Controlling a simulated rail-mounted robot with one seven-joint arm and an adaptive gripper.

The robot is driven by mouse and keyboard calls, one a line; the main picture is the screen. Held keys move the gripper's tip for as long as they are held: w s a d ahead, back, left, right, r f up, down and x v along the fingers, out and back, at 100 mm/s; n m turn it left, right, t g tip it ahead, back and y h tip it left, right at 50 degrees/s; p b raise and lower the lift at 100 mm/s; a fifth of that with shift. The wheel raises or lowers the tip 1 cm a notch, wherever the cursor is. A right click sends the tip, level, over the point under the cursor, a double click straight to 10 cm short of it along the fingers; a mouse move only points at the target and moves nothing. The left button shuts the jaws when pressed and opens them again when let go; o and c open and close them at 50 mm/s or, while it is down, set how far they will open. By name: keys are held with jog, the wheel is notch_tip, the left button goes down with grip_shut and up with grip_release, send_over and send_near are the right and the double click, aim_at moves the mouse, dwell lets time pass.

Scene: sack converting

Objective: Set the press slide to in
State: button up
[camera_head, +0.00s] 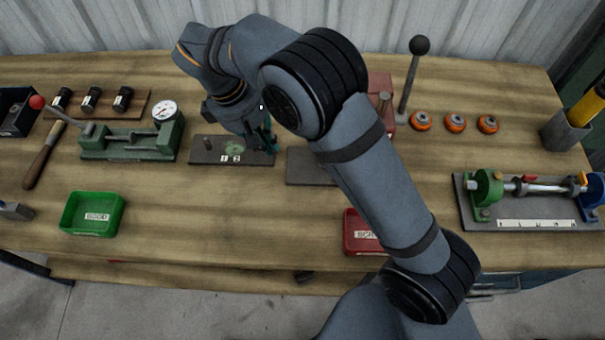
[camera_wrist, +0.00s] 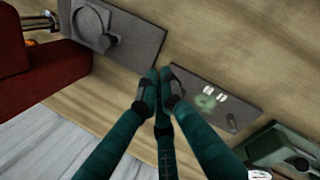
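The press has a red body (camera_head: 385,84), mostly hidden behind my arm in the head view, with a tall black-knobbed lever (camera_head: 411,75). In the wrist view its red body (camera_wrist: 35,75) is at the left. A dark grey plate (camera_head: 308,168) lies in front of it, partly hidden by my arm. In the wrist view this plate (camera_wrist: 140,40) carries a round, ring-like part (camera_wrist: 98,25). I cannot tell which part is the slide or its position. My gripper (camera_head: 268,142) is left of the plate, its teal fingertips (camera_wrist: 160,82) close together with nothing visible between them.
A dark plate marked 1 and 2 (camera_head: 208,158) lies just beside my gripper. A green gauge fixture (camera_head: 125,142) stands further left. Green (camera_head: 92,228) and red (camera_head: 356,246) bins are near the front edge. Several orange rollers (camera_head: 455,123) are right of the press.

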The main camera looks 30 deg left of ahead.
aim_at(318, 177)
jog(key=d+n, duration=0.1)
jog(key=d+r+n, duration=0.1)
jog(key=d+r+n+h, duration=0.1)
jog(key=shift+w+d+r, duration=0.1)
jog(key=shift+w+d, duration=0.25)
jog(key=shift+d, duration=0.05)
grip_shut()
jog(key=d+f, duration=0.1)
jog(key=f, duration=0.2)
jog(key=w+d+f+n, duration=0.1)
jog(key=f, duration=0.2)
jog(key=d+f+n, duration=0.1)
jog(key=f, duration=0.2)
jog(key=shift+w+d+f+h, duration=0.1)
jog(key=shift+w+d+h, duration=0.05)
jog(key=shift+d+h, duration=0.15)
jog(key=w+d, duration=0.1)
jog(key=d, duration=0.1)
jog(key=shift+w+d+p, duration=0.3)
jog(key=shift+w+d, duration=0.05)
jog(key=shift+d, duration=0.05)
jog(key=shift+w+d+f, duration=0.1)
jog(key=shift+w+d, duration=0.1)
jog(key=shift+d, duration=0.1)
